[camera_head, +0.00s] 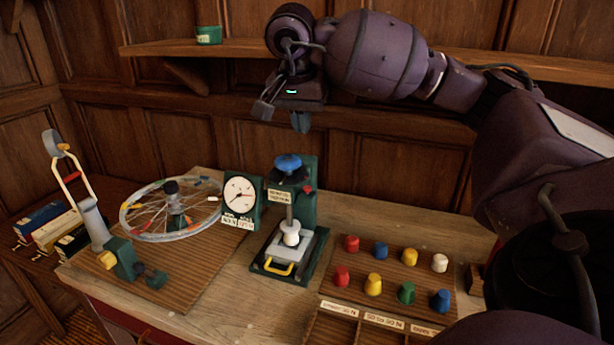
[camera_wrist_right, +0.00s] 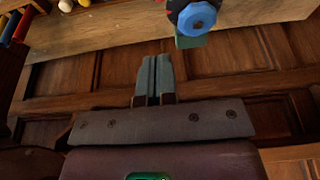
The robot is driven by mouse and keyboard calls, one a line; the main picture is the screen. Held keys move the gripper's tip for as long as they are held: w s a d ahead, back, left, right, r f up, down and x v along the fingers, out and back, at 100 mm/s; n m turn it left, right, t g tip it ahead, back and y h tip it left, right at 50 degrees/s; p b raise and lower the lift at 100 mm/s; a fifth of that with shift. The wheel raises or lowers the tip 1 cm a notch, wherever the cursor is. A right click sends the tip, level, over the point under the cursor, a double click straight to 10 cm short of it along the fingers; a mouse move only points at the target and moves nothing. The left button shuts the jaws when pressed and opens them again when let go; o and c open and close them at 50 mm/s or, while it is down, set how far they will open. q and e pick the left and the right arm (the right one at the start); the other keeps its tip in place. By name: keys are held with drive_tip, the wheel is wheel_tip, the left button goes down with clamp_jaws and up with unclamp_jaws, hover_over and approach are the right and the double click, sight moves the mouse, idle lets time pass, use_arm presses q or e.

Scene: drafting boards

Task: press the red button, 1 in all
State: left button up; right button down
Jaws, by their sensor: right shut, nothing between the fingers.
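A small red button (camera_head: 307,189) sits on the right side of the green column of a test stand (camera_head: 310,215) on the workbench. The stand has a blue knob (camera_head: 288,163) on top and a white piece (camera_head: 291,233) below. In the right wrist view a red part shows beside the blue knob (camera_wrist_right: 197,17) at the top edge; I cannot tell whether it is the button. My right gripper (camera_head: 300,122) is shut and empty, above and behind the stand, apart from it. Its closed fingers also show in the wrist view (camera_wrist_right: 155,75). My left gripper is out of view.
A spoked wheel (camera_head: 172,210), a dial gauge (camera_head: 240,194) and a lever tool (camera_head: 92,215) stand left of the stand. Several coloured pegs fill a wooden board (camera_head: 390,268) at right. A shelf (camera_head: 230,48) runs along the panelled wall, holding a green tin (camera_head: 209,36).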

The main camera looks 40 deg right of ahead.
drive_tip(key=shift+f, duration=0.1)
drive_tip(key=p, duration=0.1)
approach(309, 187)
drive_tip(key=x, duration=0.5)
drive_tip(key=shift+w+d, duration=0.15)
drive_tip(key=shift+d, duration=0.05)
drive_tip(key=shift+f, duration=0.85)
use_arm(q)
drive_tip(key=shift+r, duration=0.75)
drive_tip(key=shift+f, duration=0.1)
